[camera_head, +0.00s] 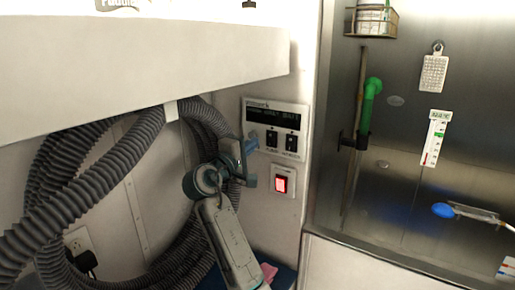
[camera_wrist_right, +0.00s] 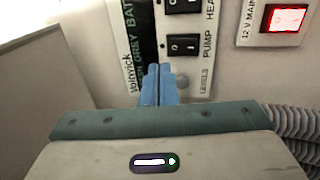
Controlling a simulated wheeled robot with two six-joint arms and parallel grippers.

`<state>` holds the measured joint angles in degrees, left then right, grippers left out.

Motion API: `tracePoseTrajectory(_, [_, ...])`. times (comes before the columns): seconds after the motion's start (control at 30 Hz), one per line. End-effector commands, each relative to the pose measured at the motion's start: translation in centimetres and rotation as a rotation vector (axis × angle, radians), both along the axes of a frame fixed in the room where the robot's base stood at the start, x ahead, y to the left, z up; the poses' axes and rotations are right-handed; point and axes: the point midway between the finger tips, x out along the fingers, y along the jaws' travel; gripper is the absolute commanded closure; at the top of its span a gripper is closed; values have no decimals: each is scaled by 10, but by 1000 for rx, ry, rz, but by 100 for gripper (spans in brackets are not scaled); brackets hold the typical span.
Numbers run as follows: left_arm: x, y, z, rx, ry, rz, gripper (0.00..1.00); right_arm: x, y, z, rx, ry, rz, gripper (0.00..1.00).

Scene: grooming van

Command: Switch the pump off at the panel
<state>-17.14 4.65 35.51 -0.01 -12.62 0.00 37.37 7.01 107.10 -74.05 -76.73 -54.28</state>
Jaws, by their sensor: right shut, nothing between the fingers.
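The control panel (camera_head: 277,113) is on the wall in the head view, with a dark display on top and two black rocker switches below. The pump switch (camera_head: 271,138) is the left one. My right gripper (camera_head: 252,146) is shut and empty, at the panel's left edge. In the wrist view its blue fingertips (camera_wrist_right: 159,68) lie just below-left of the pump switch, beside the round LEVELS knob (camera_wrist_right: 182,82). Contact cannot be told. My left gripper is not in view.
The heater switch (camera_head: 291,143) is right of the pump switch. A lit red 12 V main switch (camera_head: 281,184) is below the panel. Grey ribbed hoses (camera_head: 110,165) hang at left under a white cabinet (camera_head: 150,60). A metal tub wall (camera_head: 400,130) stands at right.

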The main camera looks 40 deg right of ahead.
Motion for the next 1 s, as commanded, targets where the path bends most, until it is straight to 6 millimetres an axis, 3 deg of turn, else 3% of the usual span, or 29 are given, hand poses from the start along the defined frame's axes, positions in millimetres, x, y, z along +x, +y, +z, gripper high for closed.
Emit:
tracePoseTrajectory(0.13, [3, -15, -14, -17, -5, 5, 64, -6, 24, 0, 4, -4, 4, 100])
tracePoseTrajectory(0.33, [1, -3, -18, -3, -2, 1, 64, -12, 41, 4, 1, -2, 1, 100])
tracePoseTrajectory(0.5, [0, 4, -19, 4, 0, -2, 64, -13, 45, 6, 0, 0, 1, 100])
tracePoseTrajectory(1.0, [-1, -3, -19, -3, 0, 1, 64, -13, 45, 6, 0, -1, 1, 100])
